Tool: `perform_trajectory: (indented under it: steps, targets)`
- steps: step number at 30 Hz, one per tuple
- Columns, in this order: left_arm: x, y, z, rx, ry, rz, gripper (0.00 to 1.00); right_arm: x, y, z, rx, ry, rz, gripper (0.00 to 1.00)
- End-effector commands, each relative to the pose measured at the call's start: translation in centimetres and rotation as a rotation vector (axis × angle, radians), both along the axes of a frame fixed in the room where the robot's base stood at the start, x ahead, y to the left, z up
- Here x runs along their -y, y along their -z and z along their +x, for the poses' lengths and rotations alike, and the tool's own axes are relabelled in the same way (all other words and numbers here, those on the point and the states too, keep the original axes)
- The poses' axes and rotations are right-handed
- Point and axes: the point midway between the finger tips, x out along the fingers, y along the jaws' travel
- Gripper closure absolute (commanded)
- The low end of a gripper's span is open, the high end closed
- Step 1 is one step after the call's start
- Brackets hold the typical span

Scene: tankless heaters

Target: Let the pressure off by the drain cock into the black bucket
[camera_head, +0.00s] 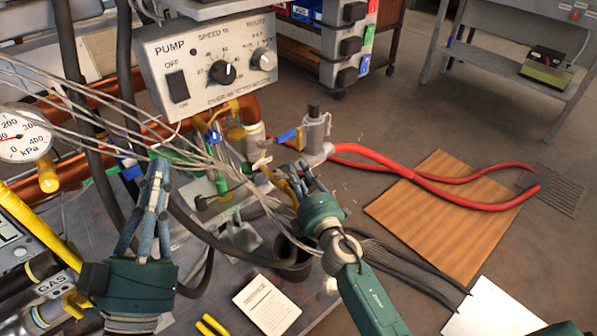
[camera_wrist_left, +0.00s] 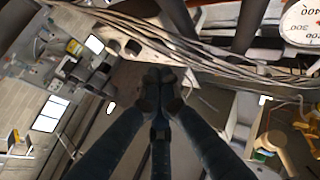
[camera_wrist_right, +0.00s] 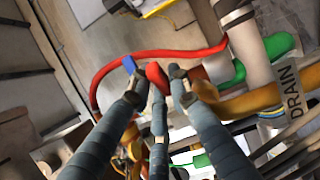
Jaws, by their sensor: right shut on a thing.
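My right gripper (camera_head: 303,172) is at the pipework in the middle. In the right wrist view its fingertips (camera_wrist_right: 167,85) are closed around a red part (camera_wrist_right: 156,74), seemingly the drain cock's handle; the fingers hide much of it. A grey plate reading DRAIN (camera_wrist_right: 291,92) is beside the orange pipe (camera_wrist_right: 250,101). A dark round vessel (camera_head: 292,262), apparently the black bucket, is below my right gripper, partly hidden by it and by hoses. My left gripper (camera_head: 158,168) is raised over the bench at left; its fingers (camera_wrist_left: 162,75) are together and empty.
A pressure gauge (camera_head: 20,133) is at far left. The pump box (camera_head: 212,62) hangs above the pipes. Grey cables (camera_head: 150,125) cross between the arms. A white card (camera_head: 267,305) lies on the bench.

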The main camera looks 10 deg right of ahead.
Motion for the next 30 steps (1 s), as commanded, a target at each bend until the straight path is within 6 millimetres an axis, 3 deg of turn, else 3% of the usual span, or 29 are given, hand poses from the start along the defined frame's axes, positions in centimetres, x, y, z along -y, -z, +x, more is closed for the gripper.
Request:
perform_trajectory:
  steps: [8, 20, 21, 23, 30]
  targets:
    - [0.0, -1.7, -0.9, 0.086, 0.005, -0.025, 1.00, -0.1, 0.2, -0.3, -0.003, 0.051, 0.003, 1.00]
    - [0.0, -1.9, -1.0, 0.092, 0.005, -0.026, 1.00, -0.1, 0.2, -0.4, -0.003, 0.054, 0.001, 1.00]
    - [0.0, -1.9, -1.0, 0.092, 0.005, -0.026, 1.00, -0.1, 0.2, -0.4, -0.003, 0.054, 0.001, 0.74]
    - [0.0, -1.9, -1.0, 0.092, 0.005, -0.026, 1.00, -0.1, 0.2, -0.3, -0.003, 0.054, 0.001, 0.62]
    - [0.0, -1.9, -1.0, 0.091, 0.005, -0.026, 1.00, -0.1, 0.1, -0.3, -0.001, 0.054, 0.000, 0.61]
